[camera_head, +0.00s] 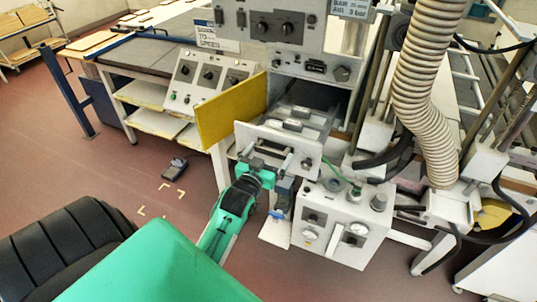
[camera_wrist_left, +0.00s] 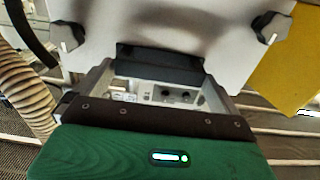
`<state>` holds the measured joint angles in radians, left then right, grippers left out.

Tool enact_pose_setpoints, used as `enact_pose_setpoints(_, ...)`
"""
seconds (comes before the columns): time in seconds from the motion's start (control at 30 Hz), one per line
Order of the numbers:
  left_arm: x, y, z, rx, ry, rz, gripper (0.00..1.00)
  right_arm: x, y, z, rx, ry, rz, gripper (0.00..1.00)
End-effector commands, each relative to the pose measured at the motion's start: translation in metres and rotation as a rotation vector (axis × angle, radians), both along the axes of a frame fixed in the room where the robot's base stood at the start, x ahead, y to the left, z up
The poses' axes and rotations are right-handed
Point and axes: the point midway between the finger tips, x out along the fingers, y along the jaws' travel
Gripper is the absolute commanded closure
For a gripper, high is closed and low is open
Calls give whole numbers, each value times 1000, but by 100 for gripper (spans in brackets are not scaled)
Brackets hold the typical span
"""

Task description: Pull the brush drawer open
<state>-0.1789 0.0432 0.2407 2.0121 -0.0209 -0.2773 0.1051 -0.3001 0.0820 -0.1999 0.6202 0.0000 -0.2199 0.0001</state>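The brush drawer (camera_head: 265,139) stands partly out of the machine opening, under the dark slot, with grey blocks (camera_head: 294,124) showing inside. Its pale front also shows in the left wrist view (camera_wrist_left: 165,20), with a dark handle (camera_wrist_left: 160,66) between two dark knobs. My left gripper (camera_head: 262,160) is at the drawer front. In the left wrist view its two fingers (camera_wrist_left: 160,82) stand wide apart, one at each end of the handle, and appear to touch it. The handle is largely hidden in the head view. My right gripper is not in view.
A yellow panel (camera_head: 232,109) stands out just left of the drawer. A white control box (camera_head: 342,222) stands below and right. A ribbed hose (camera_head: 421,100) hangs at right. A small dark device (camera_head: 174,168) lies on the floor, which is clear around it.

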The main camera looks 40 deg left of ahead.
Motion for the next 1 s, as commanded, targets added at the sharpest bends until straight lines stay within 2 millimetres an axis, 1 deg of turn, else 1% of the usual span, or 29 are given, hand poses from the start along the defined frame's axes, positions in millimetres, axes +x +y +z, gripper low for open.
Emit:
enact_pose_setpoints(0.23,-3,-1,-1,1,1,0,0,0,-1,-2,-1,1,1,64)
enact_pose_setpoints(0.37,-15,-3,-3,1,2,0,0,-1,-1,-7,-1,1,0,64)
enact_pose_setpoints(0.8,-94,-22,-4,0,2,1,0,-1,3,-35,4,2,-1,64)
enact_pose_setpoints(1.0,-121,-29,-3,1,2,0,0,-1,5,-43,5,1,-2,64)
